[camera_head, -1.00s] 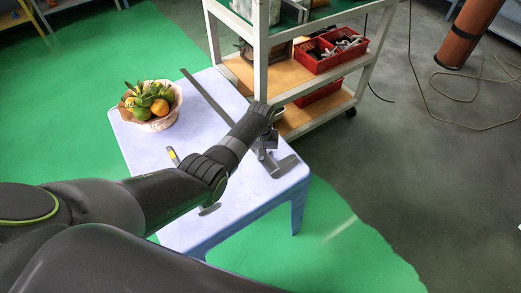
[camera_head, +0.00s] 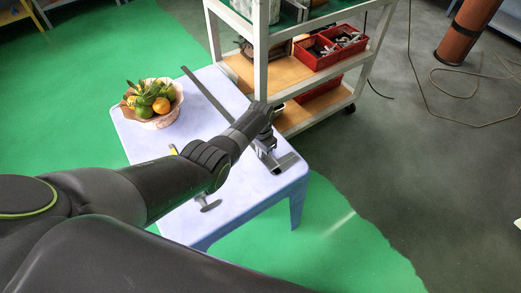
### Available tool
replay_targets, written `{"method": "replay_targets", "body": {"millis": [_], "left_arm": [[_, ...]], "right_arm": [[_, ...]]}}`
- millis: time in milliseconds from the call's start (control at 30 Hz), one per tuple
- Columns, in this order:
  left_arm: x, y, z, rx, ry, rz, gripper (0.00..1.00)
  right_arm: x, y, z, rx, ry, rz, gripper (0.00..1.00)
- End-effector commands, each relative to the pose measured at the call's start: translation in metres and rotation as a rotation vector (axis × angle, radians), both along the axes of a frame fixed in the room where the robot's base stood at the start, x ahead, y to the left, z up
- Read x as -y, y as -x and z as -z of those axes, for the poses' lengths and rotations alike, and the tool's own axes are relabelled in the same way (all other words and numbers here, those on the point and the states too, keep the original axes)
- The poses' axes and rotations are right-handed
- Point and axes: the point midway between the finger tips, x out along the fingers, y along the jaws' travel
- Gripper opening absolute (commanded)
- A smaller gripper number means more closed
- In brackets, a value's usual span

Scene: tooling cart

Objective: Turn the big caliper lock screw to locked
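The big caliper (camera_head: 205,93) lies on the pale lilac table, its long grey beam running from the back left to the jaws (camera_head: 284,163) near the right corner. My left arm reaches across the table, and its gripper (camera_head: 267,140) is at the caliper's slider, close to the jaw end. The gripper and wrist cover part of the slider and beam. The lock screw cannot be made out. Whether the fingers touch or grip anything is hidden. My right gripper is not in view.
A basket of fruit (camera_head: 150,103) stands at the table's (camera_head: 235,205) back left. A small grey tool (camera_head: 207,203) and a yellow-marked item (camera_head: 173,150) lie near my forearm. A shelved cart (camera_head: 262,60) with red bins (camera_head: 318,52) stands just behind the table.

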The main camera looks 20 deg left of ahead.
Motion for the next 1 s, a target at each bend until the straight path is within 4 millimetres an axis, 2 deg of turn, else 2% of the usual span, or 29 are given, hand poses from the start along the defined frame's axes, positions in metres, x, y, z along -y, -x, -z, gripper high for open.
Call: {"method": "replay_targets", "body": {"millis": [667,833,1000], "left_arm": [[0.0009,-0.0012,-0.0009,0.003,0.002,0.065,0.0],[0.0008,-0.0009,-0.0007,0.003,0.002,0.065,0.23],[0.0004,-0.0006,-0.0004,0.002,0.001,0.064,0.25]], "right_arm": [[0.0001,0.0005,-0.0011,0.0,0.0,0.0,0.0],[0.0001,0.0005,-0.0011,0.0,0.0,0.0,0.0],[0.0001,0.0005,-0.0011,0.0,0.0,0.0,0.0]]}}
